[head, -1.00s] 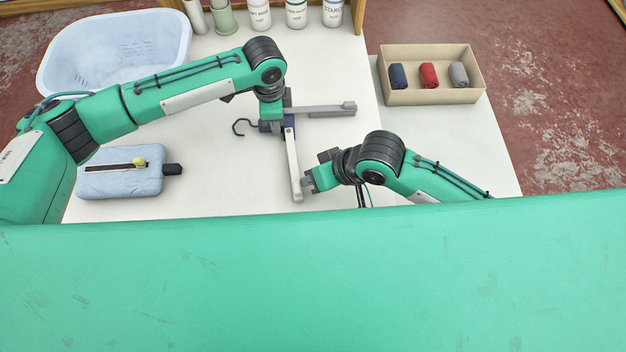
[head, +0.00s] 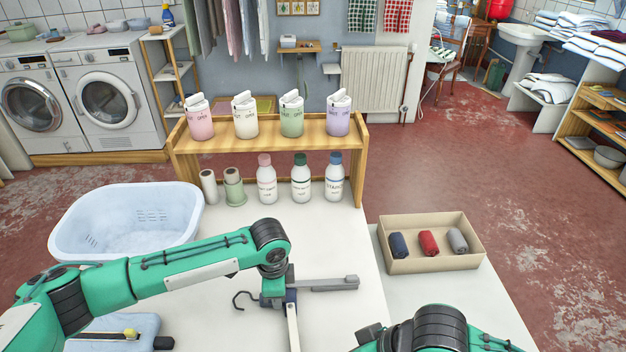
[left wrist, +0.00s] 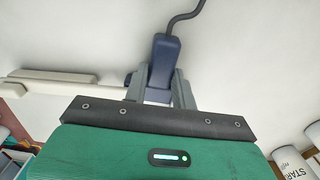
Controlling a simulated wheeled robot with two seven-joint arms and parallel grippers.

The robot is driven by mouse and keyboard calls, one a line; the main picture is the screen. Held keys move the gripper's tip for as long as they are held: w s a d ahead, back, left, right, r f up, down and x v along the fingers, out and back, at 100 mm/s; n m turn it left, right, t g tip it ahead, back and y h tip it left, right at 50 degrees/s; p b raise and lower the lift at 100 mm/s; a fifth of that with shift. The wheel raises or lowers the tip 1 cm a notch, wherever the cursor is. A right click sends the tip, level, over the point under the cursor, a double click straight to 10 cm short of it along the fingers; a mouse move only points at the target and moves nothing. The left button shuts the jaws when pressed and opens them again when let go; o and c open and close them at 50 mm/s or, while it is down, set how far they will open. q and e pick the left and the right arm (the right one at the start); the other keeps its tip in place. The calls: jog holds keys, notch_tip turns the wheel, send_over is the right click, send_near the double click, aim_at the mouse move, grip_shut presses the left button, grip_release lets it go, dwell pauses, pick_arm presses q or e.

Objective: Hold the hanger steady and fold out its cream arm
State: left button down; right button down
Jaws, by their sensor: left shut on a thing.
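The hanger has a navy hub, seen in the left wrist view (left wrist: 163,62), a thin dark hook (head: 243,300), a grey arm (head: 325,284) pointing right and a cream arm (head: 292,325) pointing toward the bottom edge. The cream arm also shows at the left of the left wrist view (left wrist: 60,86). My left gripper (head: 275,296) is shut on the hub, its two fingers on either side of it. The cream arm's far end is cut off in the head view. My right gripper (head: 366,340) is at the bottom edge, right of the cream arm, mostly out of frame; its jaws are hidden.
A blue basket (head: 75,235) stands at left and a blue pad (head: 120,325) lies lower left. An open box (head: 400,262) with three rolled cloths is at right. White table (head: 345,240) shows around the hanger.

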pick_arm(q)
jog(key=c, duration=1.1)
grip_release()
jog(key=shift+o, duration=0.2)
